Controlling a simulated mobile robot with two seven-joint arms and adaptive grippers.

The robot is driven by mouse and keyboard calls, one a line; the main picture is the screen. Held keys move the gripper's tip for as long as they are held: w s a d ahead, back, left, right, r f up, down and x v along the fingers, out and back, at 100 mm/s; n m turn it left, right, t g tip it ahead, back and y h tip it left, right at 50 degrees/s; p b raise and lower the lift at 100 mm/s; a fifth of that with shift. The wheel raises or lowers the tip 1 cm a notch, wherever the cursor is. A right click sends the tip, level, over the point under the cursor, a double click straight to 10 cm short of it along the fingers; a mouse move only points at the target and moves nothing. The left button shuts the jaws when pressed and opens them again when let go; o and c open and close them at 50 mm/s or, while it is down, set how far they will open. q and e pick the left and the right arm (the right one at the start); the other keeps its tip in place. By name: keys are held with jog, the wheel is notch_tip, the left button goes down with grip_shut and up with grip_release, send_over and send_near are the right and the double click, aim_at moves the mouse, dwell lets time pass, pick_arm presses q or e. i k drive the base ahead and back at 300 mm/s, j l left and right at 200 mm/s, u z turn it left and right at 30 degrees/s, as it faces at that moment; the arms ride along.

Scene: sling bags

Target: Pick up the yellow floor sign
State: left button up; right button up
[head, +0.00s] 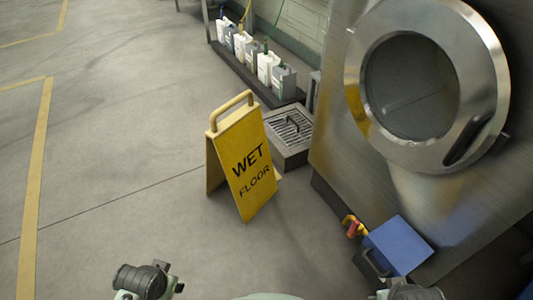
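The yellow floor sign (238,168) stands upright on the grey floor near the middle of the head view. It is a folded A-frame with "WET FLOOR" in black letters and a loop handle (231,108) on top. Part of my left arm (145,280) shows at the bottom left edge, well apart from the sign. Part of my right arm (408,291) shows at the bottom right edge, also apart from the sign. The fingers of both grippers cannot be made out. Nothing is seen touching the sign.
A large steel machine with a round door (427,80) stands at the right. A blue box (398,246) is at its base. A floor drain grate (289,127) lies behind the sign. Several jugs (265,66) stand on a rack by the wall. The floor at left is clear.

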aim_at(238, 151)
jog(key=i+j+z, duration=0.15)
jog(key=j+z, duration=0.35)
jog(key=i+j+z, duration=0.1)
jog(key=j+z, duration=0.6)
jog(key=j, duration=0.75)
